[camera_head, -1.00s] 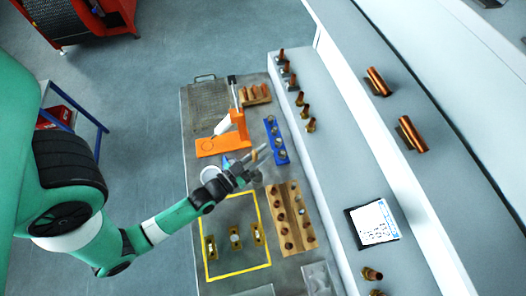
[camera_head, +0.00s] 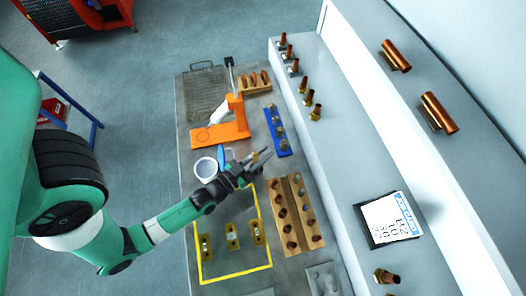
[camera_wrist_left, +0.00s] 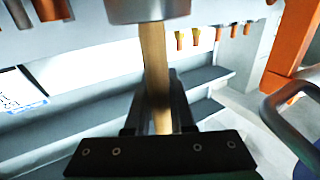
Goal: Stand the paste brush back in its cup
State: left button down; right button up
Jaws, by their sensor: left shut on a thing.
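The white round cup (camera_head: 205,168) stands on the bench in the head view, just left of my left gripper, with its open top facing up. My left gripper (camera_head: 258,160) is shut on the paste brush. In the left wrist view the brush (camera_wrist_left: 155,75) shows a pale wooden handle between the fingers and a metal ferrule at the top edge. Its bristles are out of that view. In the head view the brush is small and mostly lost among the fingers. My right gripper is not in view.
An orange stand (camera_head: 235,130) is beyond the cup, and a blue upright piece (camera_head: 222,154) is beside it. A blue rack (camera_head: 277,130) and a wooden block (camera_head: 285,215) lie right of the gripper. A yellow frame (camera_head: 235,272) surrounds small brass fittings nearer.

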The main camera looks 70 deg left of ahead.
pick_arm(q)
jog(key=shift+f, duration=0.3)
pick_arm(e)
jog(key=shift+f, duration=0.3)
pick_arm(q)
jog(key=c, duration=0.7)
grip_release()
